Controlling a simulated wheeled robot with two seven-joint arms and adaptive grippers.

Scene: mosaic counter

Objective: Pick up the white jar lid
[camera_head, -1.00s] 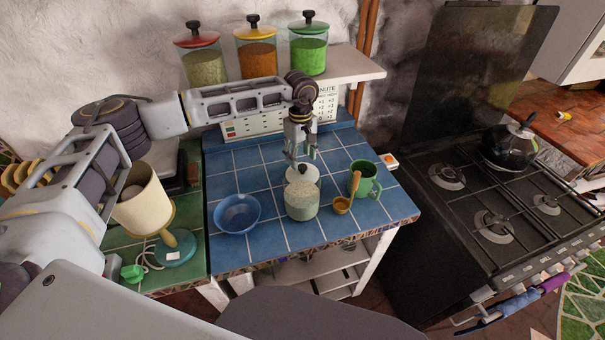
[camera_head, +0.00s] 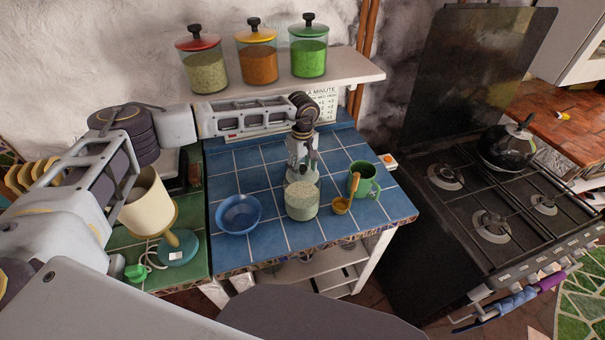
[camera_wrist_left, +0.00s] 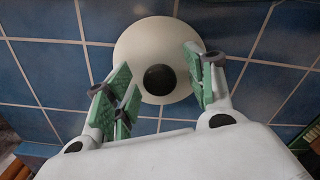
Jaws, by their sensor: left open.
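The white jar lid (camera_wrist_left: 135,52) is a round white disc with a black knob (camera_wrist_left: 159,79) in its middle, set against the blue tiles in the left wrist view. In the head view it is largely hidden by my left gripper and the jar. My left gripper (camera_head: 302,172) points down just behind the open glass jar (camera_head: 302,203) of pale contents. In the wrist view its green-padded fingers (camera_wrist_left: 160,85) are spread on either side of the knob, with nothing clearly held. I cannot tell how high above the lid they are. My right gripper is not in view.
On the blue tiled counter (camera_head: 278,235), a blue bowl (camera_head: 238,213) stands left of the jar. A wooden scoop (camera_head: 342,204) and green mug (camera_head: 367,181) stand right. Three lidded jars sit on the shelf (camera_head: 350,70) behind. A stove (camera_head: 465,210) is at right.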

